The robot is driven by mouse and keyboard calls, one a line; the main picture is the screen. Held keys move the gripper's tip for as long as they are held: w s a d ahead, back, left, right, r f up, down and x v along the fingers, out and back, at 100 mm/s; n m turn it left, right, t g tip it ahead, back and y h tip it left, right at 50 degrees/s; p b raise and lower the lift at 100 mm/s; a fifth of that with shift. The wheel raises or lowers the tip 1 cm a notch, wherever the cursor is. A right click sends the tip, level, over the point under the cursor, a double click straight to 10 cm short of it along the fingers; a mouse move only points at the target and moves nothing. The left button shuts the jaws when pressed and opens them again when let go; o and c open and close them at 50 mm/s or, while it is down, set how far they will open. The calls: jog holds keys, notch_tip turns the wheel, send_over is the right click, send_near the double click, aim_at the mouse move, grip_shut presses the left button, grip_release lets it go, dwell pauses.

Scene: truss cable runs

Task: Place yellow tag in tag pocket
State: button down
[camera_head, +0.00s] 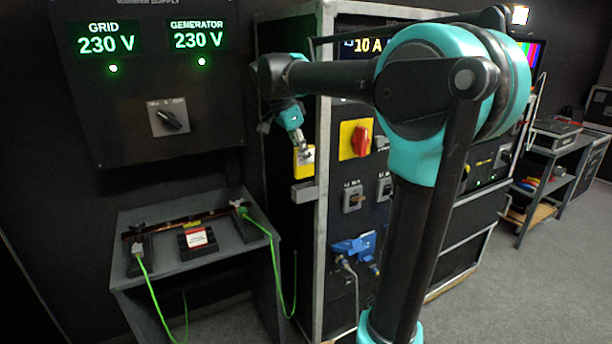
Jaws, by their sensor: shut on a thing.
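The yellow tag (304,166), with a pale label area on it, is upright at the left side of the rack cabinet. My gripper (304,154) is at its top edge and shut on it. The grey box-like tag pocket (302,192) is fixed to the cabinet's side, just below the tag. The tag's lower edge is close above the pocket; I cannot tell whether they touch. My arm hides part of the cabinet front.
The cabinet front carries a red rotary switch (361,140) on a yellow plate and a blue connector (354,246). A small grey table (146,282) with green cables stands at left. A dark supply panel (130,150) hangs above it. Open floor lies at right.

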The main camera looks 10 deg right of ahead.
aim_at(307, 176)
jog(key=f, duration=0.6)
jog(key=shift+d+f, duration=0.3)
jog(key=shift+w+d+f, duration=0.1)
jog(key=shift+f, duration=0.1)
jog(key=shift+f, duration=0.1)
jog(key=c, duration=1.5)
grip_release()
jog(key=v, duration=1.2)
